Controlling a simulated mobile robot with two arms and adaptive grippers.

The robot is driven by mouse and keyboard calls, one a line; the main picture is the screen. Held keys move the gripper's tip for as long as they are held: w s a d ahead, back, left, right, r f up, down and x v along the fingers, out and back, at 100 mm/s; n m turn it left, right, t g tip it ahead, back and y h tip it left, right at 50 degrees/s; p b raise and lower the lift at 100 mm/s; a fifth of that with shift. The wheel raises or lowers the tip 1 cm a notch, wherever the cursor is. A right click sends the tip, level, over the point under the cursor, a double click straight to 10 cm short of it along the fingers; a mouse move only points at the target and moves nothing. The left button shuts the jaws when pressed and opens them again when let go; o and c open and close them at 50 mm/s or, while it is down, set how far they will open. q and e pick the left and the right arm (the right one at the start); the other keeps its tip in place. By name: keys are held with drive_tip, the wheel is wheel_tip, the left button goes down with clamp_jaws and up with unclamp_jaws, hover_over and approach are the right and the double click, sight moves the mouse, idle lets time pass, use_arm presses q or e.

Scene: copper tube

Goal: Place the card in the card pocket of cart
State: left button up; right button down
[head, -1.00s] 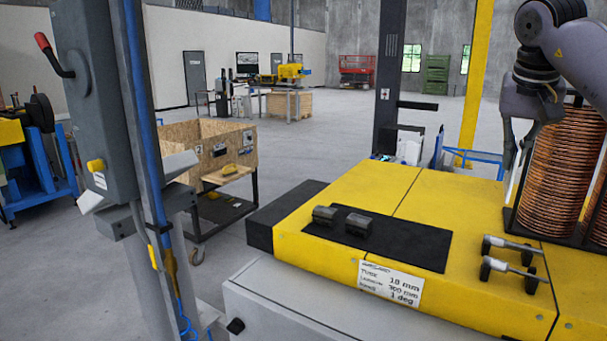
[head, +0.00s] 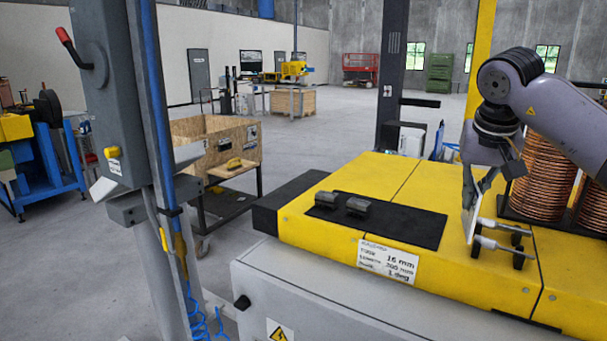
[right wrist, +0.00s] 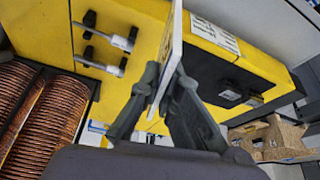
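A thin white card (head: 470,224) is pinched in my right gripper (head: 473,190) and hangs below its fingers, nearly edge-on, above the yellow machine top. In the right wrist view the card (right wrist: 173,45) stands up between the two fingers (right wrist: 170,85). The cart (head: 257,186) with the wooden box (head: 215,142) stands on the floor left of the machine, well away from the gripper. Small panels show on the box's side, but I cannot tell which is the card pocket. My left gripper is not in view.
The yellow machine (head: 370,182) carries a black mat (head: 400,225) with two dark blocks, grey-and-black handles (head: 500,247) near the card, and copper coils (head: 540,180) at right. A grey post (head: 160,200) stands at left. Floor beyond the cart is open.

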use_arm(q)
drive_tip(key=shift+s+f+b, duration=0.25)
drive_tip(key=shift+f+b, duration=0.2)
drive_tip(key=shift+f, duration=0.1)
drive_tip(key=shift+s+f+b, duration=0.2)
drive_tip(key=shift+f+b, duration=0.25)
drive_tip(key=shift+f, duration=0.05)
use_arm(e)
drive_tip(key=s+a+f+n, duration=0.2)
drive_tip(key=s+a+f, duration=0.3)
drive_tip(key=f, duration=0.3)
drive_tip(key=s+a+f+n+y, duration=0.1)
drive_tip(key=s+a+f+n, duration=0.1)
drive_tip(key=s+a+f, duration=0.3)
wheel_tip(320, 180, down, 3)
drive_tip(key=shift+a+f+y, duration=0.1)
drive_tip(key=shift+a+y, duration=0.2)
drive_tip(key=shift+a, duration=0.55)
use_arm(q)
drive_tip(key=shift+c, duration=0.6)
use_arm(e)
drive_tip(key=shift+w, duration=0.1)
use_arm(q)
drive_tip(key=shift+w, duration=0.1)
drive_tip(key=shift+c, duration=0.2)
use_arm(e)
drive_tip(key=shift+d, duration=0.1)
